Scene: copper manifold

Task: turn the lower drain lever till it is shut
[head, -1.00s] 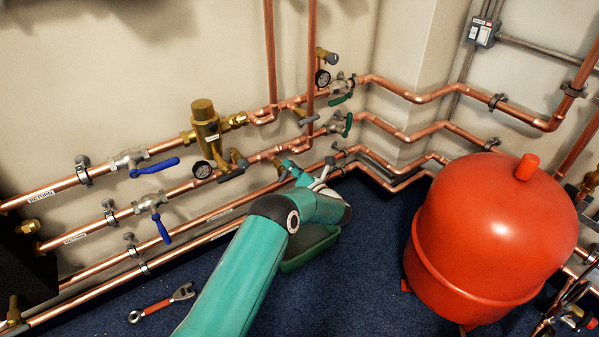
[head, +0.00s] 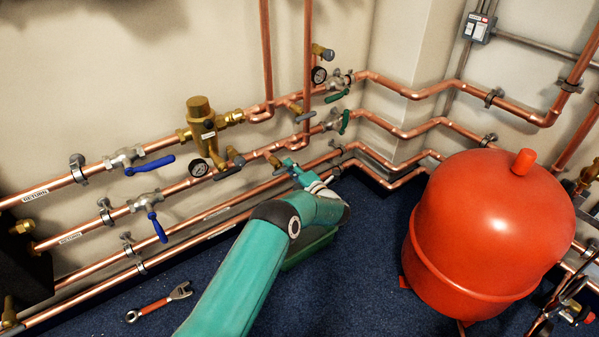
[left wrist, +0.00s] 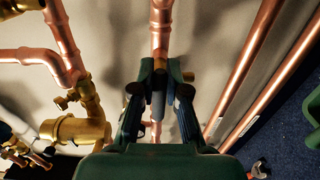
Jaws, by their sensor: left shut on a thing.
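The lower drain is a small brass valve (head: 272,157) on the second copper pipe. Its grey lever (left wrist: 157,102) shows between my fingers in the left wrist view. My left gripper (head: 289,166) reaches in from below and is shut on this lever. In the left wrist view its two dark fingers (left wrist: 159,100) stand on either side of the grey lever. The lever is mostly hidden by the fingers in the head view, so its exact angle cannot be told. My right gripper is not in view.
Another grey lever (head: 306,117) sits above, and another (head: 230,162) to the left by a gauge (head: 199,168). Blue-handled valves (head: 151,165) are at left, green-handled ones (head: 344,121) at right. A red tank (head: 480,230) stands at right. A wrench (head: 160,302) lies on the blue floor.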

